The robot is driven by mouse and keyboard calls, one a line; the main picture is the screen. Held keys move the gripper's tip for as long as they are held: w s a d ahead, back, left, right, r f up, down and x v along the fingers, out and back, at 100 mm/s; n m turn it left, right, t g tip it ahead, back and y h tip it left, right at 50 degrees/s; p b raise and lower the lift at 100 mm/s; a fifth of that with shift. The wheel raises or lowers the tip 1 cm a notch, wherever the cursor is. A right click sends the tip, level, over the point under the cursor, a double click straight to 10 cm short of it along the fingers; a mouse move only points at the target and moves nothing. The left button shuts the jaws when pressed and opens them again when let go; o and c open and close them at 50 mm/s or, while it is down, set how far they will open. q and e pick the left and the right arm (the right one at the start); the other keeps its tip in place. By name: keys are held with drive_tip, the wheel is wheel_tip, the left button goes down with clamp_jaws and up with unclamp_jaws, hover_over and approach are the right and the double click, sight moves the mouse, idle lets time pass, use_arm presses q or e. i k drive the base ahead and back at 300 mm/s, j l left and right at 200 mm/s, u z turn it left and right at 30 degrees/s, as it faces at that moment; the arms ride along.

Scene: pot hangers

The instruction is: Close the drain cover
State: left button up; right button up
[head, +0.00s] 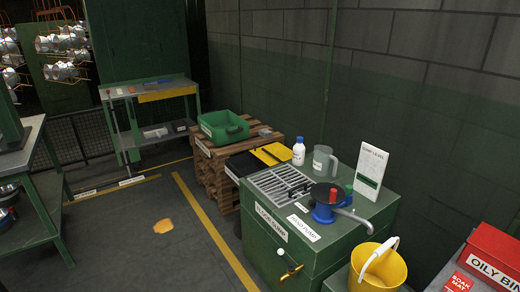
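A grey slatted metal grate (268,187), which looks like the drain cover, lies on the top of a green cabinet (262,245) at the lower centre right. A dark bar, probably its handle, shows near the grate's right side. From this distance I cannot tell whether the grate is fully seated or slightly raised. Neither of my grippers is in the head view.
A blue hand pump (322,214) with a red knob stands right of the grate. A clear jug (324,160), white bottle (298,152) and white sign (370,170) stand behind. A yellow bucket (385,272) is at front right. The floor at left is mostly clear.

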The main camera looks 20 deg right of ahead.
sight(278, 151)
drive_tip(key=i+j+z, duration=0.1)
drive_tip(key=i, duration=0.35)
drive_tip(key=i+j+z, duration=0.15)
drive_tip(key=i, duration=0.35)
drive_tip(key=i+j+z, duration=0.1)
drive_tip(key=i+j, duration=0.2)
drive_tip(key=i, duration=0.15)
